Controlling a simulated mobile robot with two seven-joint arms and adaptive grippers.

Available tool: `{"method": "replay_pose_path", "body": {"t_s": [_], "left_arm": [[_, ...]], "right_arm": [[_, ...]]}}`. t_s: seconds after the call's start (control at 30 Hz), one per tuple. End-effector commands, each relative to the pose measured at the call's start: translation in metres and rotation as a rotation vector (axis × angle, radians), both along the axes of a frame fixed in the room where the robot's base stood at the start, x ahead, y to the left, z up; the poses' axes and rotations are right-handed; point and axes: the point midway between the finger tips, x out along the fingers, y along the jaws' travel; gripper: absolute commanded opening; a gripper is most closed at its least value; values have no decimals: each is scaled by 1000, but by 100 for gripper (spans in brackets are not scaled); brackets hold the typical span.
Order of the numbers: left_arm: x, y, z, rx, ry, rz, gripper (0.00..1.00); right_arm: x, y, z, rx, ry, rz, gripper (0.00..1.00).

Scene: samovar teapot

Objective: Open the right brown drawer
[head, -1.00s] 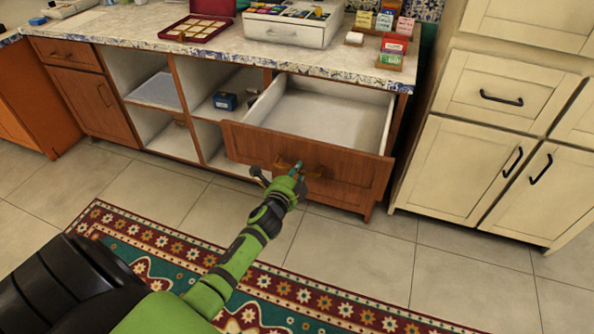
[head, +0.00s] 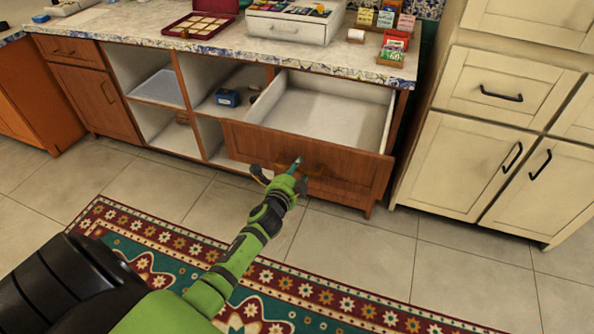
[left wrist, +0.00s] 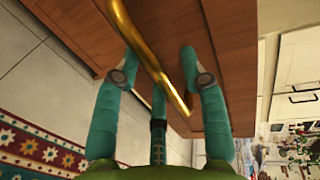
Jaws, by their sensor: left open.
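The right brown drawer (head: 345,174) is pulled out from under the counter, and its white inside (head: 325,115) shows empty. My left gripper (head: 283,171) is at the drawer's front, by its handle. In the left wrist view the brass handle (left wrist: 150,55) runs slantwise between the spread fingers of my left gripper (left wrist: 160,60). The fingers are open, and I cannot tell whether any finger touches the handle. In the head view the gripper partly hides the handle. My right gripper is in neither view.
Cream cabinets (head: 470,150) with black handles stand to the right. A patterned rug (head: 190,248) lies on the tiled floor. The countertop (head: 140,38) holds tea boxes and a white organizer (head: 292,27).

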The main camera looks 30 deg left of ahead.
Motion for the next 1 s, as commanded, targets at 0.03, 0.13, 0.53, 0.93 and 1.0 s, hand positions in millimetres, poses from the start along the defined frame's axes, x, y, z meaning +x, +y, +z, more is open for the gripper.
{"method": "replay_pose_path", "body": {"t_s": [0.03,0.13,0.53,0.93,1.0], "left_arm": [[0,0,0,0,0,0,42],[-3,-1,0,0,1,0,42],[-67,-16,13,-1,3,-1,42],[-113,-27,25,0,0,1,42],[-114,-27,25,0,0,1,42]], "right_arm": [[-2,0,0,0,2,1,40],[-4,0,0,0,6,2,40],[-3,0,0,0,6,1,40],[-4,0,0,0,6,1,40],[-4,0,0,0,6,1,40]]}}
